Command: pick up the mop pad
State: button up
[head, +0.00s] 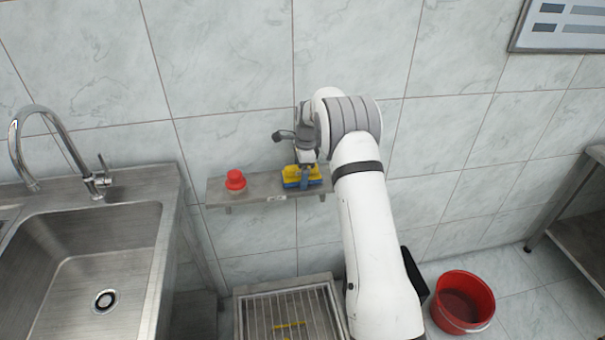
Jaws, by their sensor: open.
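A yellow and blue pad (291,181), which looks like the mop pad, lies on a narrow grey wall shelf (257,190) toward its right end. My gripper (307,180) is open and reaches down at the pad from above. It covers part of the pad's middle and right. I cannot tell whether the fingers touch the pad or straddle it.
A red-capped object (235,181) stands on the shelf's left part. A steel sink (90,255) with a tap is at left. Below the shelf is a grated metal tray (262,310) with a small yellow thing (289,326) on it. A red bucket (463,301) stands on the floor at right.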

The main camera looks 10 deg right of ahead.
jog(key=shift+c, duration=0.4)
jog(key=c, duration=1.1)
jog(key=shift+o, duration=0.2)
notch_tip(320, 180, up, 10)
jog(key=shift+b, duration=0.6)
